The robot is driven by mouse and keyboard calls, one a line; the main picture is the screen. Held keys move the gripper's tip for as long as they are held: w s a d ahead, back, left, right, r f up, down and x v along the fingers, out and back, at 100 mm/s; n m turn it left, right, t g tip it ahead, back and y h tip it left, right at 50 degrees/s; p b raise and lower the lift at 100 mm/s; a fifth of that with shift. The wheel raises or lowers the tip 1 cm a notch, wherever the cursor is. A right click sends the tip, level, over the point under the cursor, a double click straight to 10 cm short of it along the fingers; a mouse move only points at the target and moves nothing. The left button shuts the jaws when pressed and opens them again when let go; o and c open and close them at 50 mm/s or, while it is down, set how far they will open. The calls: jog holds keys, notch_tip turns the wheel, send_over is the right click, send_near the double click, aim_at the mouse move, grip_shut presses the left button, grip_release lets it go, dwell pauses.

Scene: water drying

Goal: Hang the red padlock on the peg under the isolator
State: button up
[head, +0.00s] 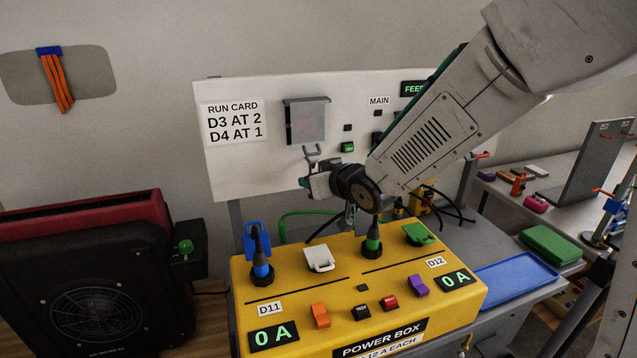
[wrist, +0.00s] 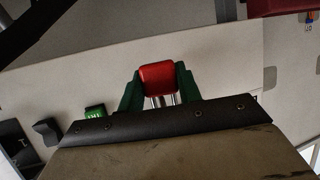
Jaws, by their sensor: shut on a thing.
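The red padlock (wrist: 157,78) shows in the wrist view between the green fingers of my gripper (wrist: 158,88), its metal shackle legs on the side toward my wrist. My gripper is shut on it. In the head view my gripper (head: 317,184) is in front of the white board, below the grey isolator box (head: 307,120). The padlock's red body does not show there. A small grey U-shaped piece (head: 311,150) is between the isolator and my gripper. I cannot tell whether it is the peg or touches the padlock.
The yellow power box (head: 350,290), with plugs and coloured switches on top, stands below my gripper. The white board (head: 240,165) bears a run card and buttons. A black and red blower (head: 95,270) is at the left. A blue tray (head: 515,280) lies at the right.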

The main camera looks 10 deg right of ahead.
jog(key=shift+w+a+f, duration=0.2)
jog(key=shift+w+f, duration=0.05)
jog(key=shift+w, duration=0.55)
jog(key=shift+w+a+f, duration=0.15)
jog(key=shift+w+f, duration=0.1)
jog(key=shift+w, duration=0.55)
jog(key=o, duration=1.1)
